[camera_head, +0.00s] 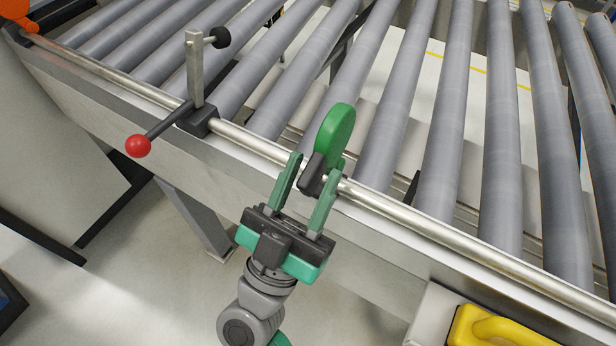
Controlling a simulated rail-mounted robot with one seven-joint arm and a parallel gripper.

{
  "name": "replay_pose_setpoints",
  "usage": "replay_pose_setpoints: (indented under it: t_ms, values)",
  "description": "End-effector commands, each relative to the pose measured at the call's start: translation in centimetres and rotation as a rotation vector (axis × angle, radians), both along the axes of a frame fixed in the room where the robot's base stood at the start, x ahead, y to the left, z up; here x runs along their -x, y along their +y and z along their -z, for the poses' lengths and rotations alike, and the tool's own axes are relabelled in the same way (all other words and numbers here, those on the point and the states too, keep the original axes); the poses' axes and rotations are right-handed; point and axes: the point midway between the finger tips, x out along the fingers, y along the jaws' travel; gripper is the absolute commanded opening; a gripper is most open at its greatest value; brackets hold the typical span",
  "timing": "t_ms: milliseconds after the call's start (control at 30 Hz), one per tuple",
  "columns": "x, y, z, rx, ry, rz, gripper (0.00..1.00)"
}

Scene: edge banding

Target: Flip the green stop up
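The green stop (336,130) is a rounded green paddle beside the steel rail at the near edge of the roller conveyor. A black block (312,176) sits at its lower end, by the rail. The stop extends up and to the right in the picture from this block, over the rollers' near ends. My gripper (314,164) comes from below, with its two green fingers spread apart on either side of the black block. I see no clear contact between fingers and block. The stop's lower part is partly hidden by the block and the right finger.
A metal post stop (195,75) with a black knob and a red-balled lever (138,146) stands on the rail to the left. Grey rollers (450,120) fill the area behind. A yellow handle (500,328) is at lower right, and an orange part (15,12) at upper left.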

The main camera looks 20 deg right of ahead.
Motion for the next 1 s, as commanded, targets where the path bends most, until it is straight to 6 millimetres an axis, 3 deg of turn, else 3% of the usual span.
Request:
replay_pose_setpoints:
  t_ms: [167, 533, 1000]
  values:
    - [0.2, 0.4, 0.3, 0.001, 0.001, 0.000, 0.36]
    - [3.2, 4.0, 4.9, -0.001, 0.002, 0.000, 0.36]
    - [3.6, 4.4, 5.3, 0.000, 0.000, 0.000, 0.36]
